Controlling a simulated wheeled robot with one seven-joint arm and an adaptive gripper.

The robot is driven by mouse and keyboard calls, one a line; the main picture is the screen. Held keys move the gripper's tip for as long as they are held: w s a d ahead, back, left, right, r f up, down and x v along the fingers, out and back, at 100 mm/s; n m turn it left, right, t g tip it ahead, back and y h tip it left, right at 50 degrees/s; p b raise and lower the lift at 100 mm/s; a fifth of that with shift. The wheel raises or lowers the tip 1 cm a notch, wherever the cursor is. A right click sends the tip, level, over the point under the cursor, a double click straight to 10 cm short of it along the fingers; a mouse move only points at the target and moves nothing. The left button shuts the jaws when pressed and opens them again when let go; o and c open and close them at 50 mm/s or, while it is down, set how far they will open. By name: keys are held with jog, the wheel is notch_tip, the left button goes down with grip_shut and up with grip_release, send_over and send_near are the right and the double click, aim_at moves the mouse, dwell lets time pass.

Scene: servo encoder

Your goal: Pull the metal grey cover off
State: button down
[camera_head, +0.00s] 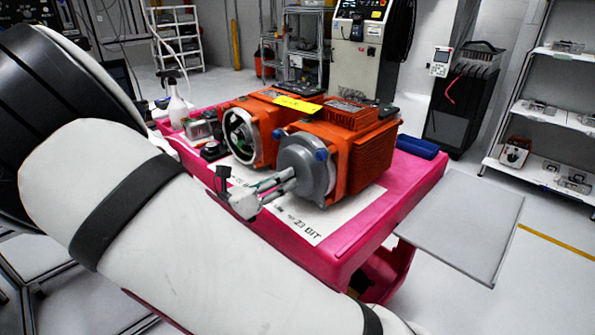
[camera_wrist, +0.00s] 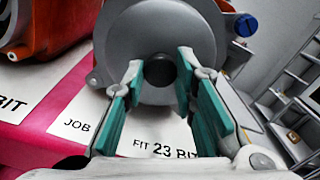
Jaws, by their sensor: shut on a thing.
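The metal grey cover (camera_head: 305,157) is a round cap on the front end of the right orange motor (camera_head: 368,160), with blue bolt heads at its rim. In the wrist view the cover (camera_wrist: 160,25) fills the upper middle, with a dark round knob (camera_wrist: 160,71) at its centre. My gripper (camera_head: 284,182) reaches the cover's front from the left. In the wrist view its two green-padded fingers (camera_wrist: 160,84) stand on either side of the knob and are shut on it. The cover sits against the motor; any gap behind it is hidden.
A second orange motor (camera_head: 250,140) with an open round front stands close on the left. Both are on a pink cart (camera_head: 350,240) with a printed white sheet (camera_head: 318,222). A blue object (camera_head: 417,147) lies at the right edge. Space in front of the cover is open.

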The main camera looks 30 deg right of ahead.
jog(key=shift+s+a+r, duration=0.1)
jog(key=shift+a, duration=0.2)
jog(key=shift+s+a+p, duration=0.15)
jog(key=shift+a+p, duration=0.15)
jog(key=shift+p, duration=0.1)
jog(key=shift+a, duration=0.35)
jog(key=shift+s+a+p, duration=0.15)
jog(key=shift+a+p, duration=0.15)
jog(key=shift+p, duration=0.1)
jog(key=shift+s+a, duration=0.1)
jog(key=shift+a, duration=0.2)
jog(key=p+v, duration=0.2)
jog(key=v, duration=0.4)
dwell(0.4)
